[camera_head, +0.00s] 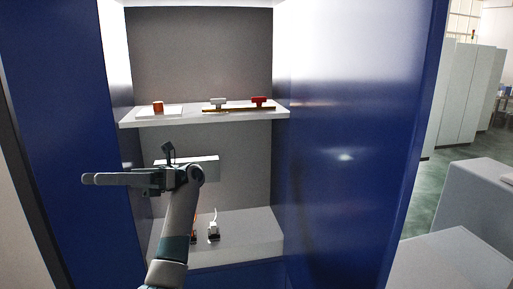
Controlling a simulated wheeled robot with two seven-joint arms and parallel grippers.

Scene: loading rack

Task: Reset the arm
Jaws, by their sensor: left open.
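My left arm rises from the bottom of the head view and bends at a joint in front of the rack. My left gripper (90,179) points to the left of the picture, across the rack's blue left side panel (75,120). It is open and I see nothing between its fingers, which I see side-on. A small dark part stands up from the gripper near the wrist. My right gripper is out of view.
The upper shelf (200,117) bears an orange-red block (158,107), a white piece (217,103) and a red piece (260,102). A pale box (205,163) is partly behind my wrist. Grey blocks (480,205) are at right.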

